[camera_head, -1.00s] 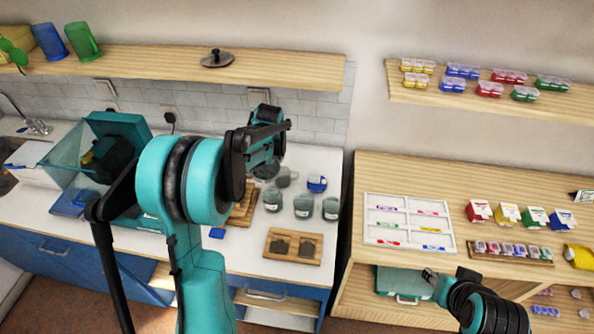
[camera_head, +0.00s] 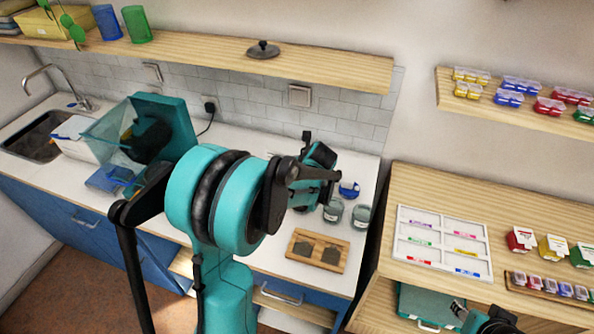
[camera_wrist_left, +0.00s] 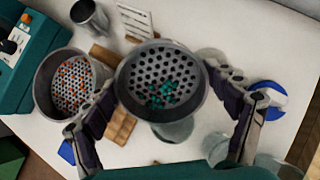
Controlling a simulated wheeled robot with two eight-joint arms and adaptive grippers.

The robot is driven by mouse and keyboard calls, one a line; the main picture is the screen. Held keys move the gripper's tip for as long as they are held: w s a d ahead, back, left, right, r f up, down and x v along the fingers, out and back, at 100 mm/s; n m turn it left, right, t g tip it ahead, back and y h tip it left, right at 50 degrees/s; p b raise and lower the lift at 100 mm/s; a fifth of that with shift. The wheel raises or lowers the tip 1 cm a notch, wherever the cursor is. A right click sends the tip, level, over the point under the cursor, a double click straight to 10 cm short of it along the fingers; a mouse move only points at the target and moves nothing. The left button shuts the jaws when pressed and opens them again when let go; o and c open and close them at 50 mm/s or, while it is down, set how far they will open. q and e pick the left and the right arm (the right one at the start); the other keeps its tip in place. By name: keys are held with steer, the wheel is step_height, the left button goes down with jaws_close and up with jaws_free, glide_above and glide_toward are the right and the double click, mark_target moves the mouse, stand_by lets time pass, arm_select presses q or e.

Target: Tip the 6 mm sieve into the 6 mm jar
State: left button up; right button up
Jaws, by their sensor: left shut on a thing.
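In the left wrist view my left gripper (camera_wrist_left: 161,88) is shut on a grey round sieve (camera_wrist_left: 186,62), with a finger at each side. Teal beads (camera_wrist_left: 165,95) lie on its perforated bottom, mostly toward the near side. The sieve looks roughly level. A glass jar (camera_wrist_left: 175,130) shows partly below it; the rest is hidden, and no size label is readable. In the head view my left gripper (camera_head: 318,172) is above the counter beside two glass jars (camera_head: 333,211) (camera_head: 361,215). My right gripper (camera_head: 457,309) is at the lower right edge, its jaws unclear.
A second sieve (camera_wrist_left: 68,84) with orange beads stands left in the wrist view, near a metal cup (camera_wrist_left: 89,17). A blue cup (camera_head: 349,189) stands behind the jars. A wooden board (camera_head: 300,262) with dark pads lies in front. A sorting tray (camera_head: 400,235) is right.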

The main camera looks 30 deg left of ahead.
arm_select(q)
steer(key=shift+s+d+f+t+y+b, duration=0.1)
steer(key=shift+d+t+y+b, duration=0.1)
steer(key=shift+t+y+b, duration=0.4)
steer(key=shift+s+d+t+y+b, duration=0.35)
steer(key=shift+t+y+b, duration=0.45)
steer(key=shift+b, duration=0.7)
steer(key=shift+r, duration=0.25)
steer(key=shift+d, duration=0.1)
steer(key=shift+f+y+b, duration=0.1)
steer(key=shift+y+b, duration=0.2)
steer(key=shift+b, duration=0.15)
steer(key=shift+s+d+t+y+b, duration=0.2)
steer(key=shift+t+y+b, duration=0.2)
steer(key=shift+b, duration=0.5)
steer(key=shift+b, duration=0.3)
